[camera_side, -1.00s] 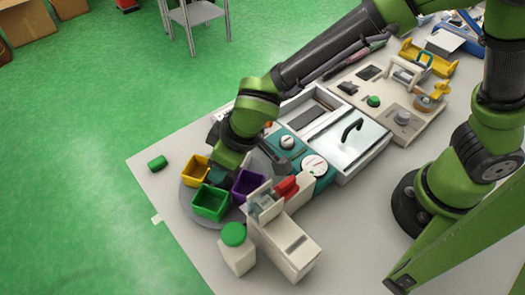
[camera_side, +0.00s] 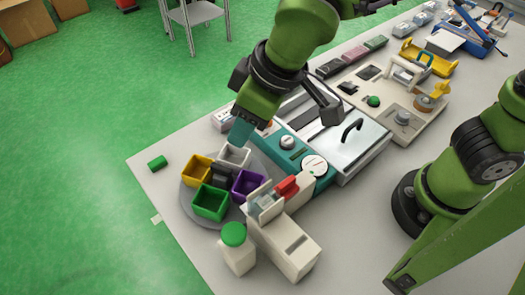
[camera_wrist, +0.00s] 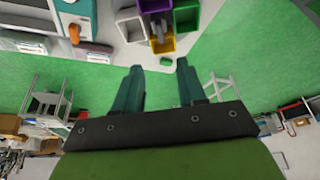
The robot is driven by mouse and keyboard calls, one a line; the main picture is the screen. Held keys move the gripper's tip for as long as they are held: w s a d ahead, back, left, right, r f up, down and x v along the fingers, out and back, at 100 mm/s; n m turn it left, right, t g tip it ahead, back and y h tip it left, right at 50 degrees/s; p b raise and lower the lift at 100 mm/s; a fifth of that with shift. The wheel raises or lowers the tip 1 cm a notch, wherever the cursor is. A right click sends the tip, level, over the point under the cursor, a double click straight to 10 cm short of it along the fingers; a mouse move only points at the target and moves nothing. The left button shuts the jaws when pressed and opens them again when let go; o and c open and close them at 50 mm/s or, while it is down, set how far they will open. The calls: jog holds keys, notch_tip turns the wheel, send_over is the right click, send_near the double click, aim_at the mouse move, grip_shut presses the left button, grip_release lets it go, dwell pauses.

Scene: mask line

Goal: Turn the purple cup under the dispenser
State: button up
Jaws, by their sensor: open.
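The purple cup (camera_side: 248,185) sits on the right side of a round grey turntable (camera_side: 188,212), close to the cream dispenser (camera_side: 285,245). The side view does not show clearly whether it is under the dispenser's head. A yellow cup (camera_side: 196,170), a green cup (camera_side: 210,203) and a white cup (camera_side: 234,156) share the turntable around a dark hub. My gripper (camera_side: 240,132) is above and behind the white cup, apart from the cups. In the wrist view my gripper (camera_wrist: 158,80) has its teal fingers spread with nothing between them; the purple cup (camera_wrist: 156,5) is at the top edge.
A white bottle with a green cap (camera_side: 234,250) stands in front of the turntable, beside the dispenser. A teal unit with dials (camera_side: 290,150) and a silver-lidded box (camera_side: 345,140) lie to the right. A green cylinder (camera_side: 157,163) lies near the table's left edge.

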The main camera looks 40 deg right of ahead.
jog(key=shift+v, duration=1.2)
